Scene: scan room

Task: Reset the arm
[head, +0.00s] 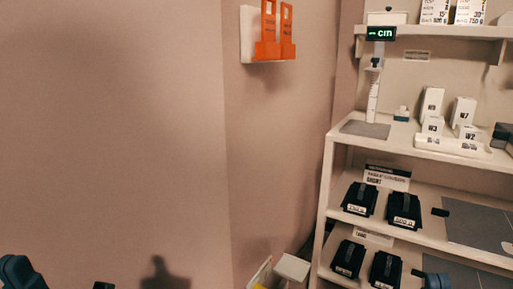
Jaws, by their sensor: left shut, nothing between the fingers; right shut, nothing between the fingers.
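My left arm, dark blue, comes in at the lower left corner of the head view. A small black tip at the bottom edge, to the right of that arm, appears to be my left gripper (103,285). It is shut and holds nothing.
A white shelf unit (420,236) stands at the right, with black boxes (404,208), white weight blocks (432,102) and a scanner stand (374,92). Orange holders (268,32) hang on the wall. A white bin (291,267) stands low beside the shelf. Bare wall fills the left.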

